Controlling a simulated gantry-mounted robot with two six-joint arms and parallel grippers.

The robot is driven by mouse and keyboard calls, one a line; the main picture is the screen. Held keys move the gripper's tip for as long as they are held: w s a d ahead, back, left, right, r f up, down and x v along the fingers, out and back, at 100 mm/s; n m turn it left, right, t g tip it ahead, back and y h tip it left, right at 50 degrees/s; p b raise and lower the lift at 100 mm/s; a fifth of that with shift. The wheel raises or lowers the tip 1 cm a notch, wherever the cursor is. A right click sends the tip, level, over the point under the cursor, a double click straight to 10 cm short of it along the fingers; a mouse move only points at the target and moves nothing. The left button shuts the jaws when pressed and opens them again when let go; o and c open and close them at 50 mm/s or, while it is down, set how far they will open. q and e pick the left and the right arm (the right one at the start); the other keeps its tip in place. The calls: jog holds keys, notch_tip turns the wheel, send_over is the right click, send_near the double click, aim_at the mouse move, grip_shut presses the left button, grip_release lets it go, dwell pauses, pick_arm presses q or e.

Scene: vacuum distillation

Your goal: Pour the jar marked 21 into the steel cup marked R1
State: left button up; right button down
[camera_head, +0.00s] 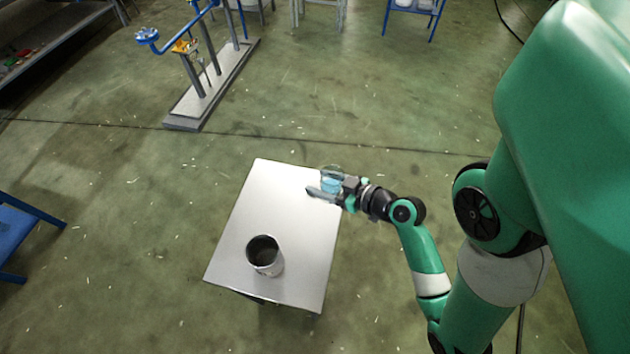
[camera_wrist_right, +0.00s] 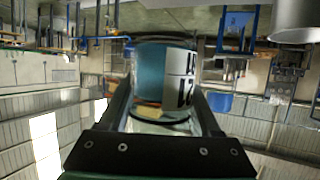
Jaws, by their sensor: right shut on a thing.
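My right gripper (camera_head: 323,183) is shut on a clear jar of blue liquid (camera_head: 332,181), near the back right corner of the table. In the right wrist view, which is upside down, the jar (camera_wrist_right: 163,80) sits between the two fingers, with a white label bearing dark digits that look like 21. The steel cup (camera_head: 264,256) stands upright and open on the front part of the table, to the left of and nearer than the jar. I cannot read a mark on it. A grey cylinder, likely this cup (camera_wrist_right: 296,20), shows in the wrist view. My left gripper is not in view.
The small metal table (camera_head: 285,210) is otherwise bare, with clear surface between jar and cup. Green floor surrounds it. A stand with blue pipework (camera_head: 205,95) is at the back left, and a blue frame (camera_head: 20,235) is at the left edge.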

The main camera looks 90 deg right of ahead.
jog(key=shift+r+p, duration=0.35)
jog(key=shift+r, duration=0.45)
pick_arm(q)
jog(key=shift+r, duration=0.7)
pick_arm(e)
jog(key=shift+f, duration=0.1)
